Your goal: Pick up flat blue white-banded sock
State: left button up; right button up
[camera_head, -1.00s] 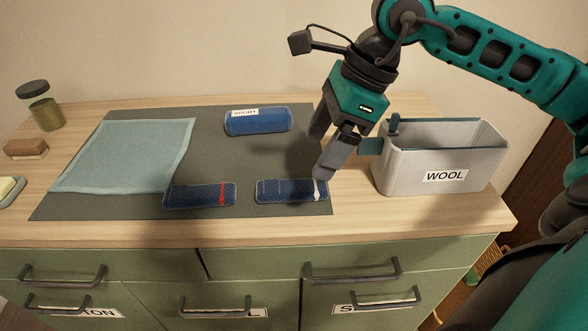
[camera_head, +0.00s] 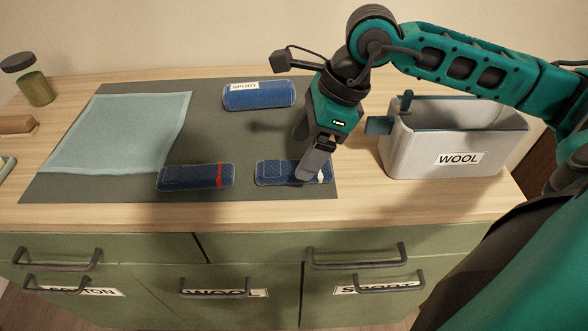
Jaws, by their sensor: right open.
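The flat blue white-banded sock (camera_head: 275,172) lies on the grey mat (camera_head: 120,187) near its front right corner. Its white band shows at the right end, partly behind a finger. My right gripper (camera_head: 310,160) is over the sock's right half, pointing down, with its jaws open. One finger hides part of the sock, and I cannot tell whether it touches it. My left gripper is not in view.
A blue red-banded sock (camera_head: 195,178) lies just left of it. A rolled blue bundle labelled SPORT (camera_head: 259,96) lies behind. A light blue cloth (camera_head: 115,132) covers the mat's left. A grey WOOL bin (camera_head: 455,150) stands right of my gripper.

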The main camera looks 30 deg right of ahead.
aim_at(294, 167)
jog(key=x, duration=0.4)
jog(key=shift+f, duration=0.2)
jog(key=shift+d, duration=0.1)
jog(key=shift+c, duration=0.3)
jog(key=c, duration=1.1)
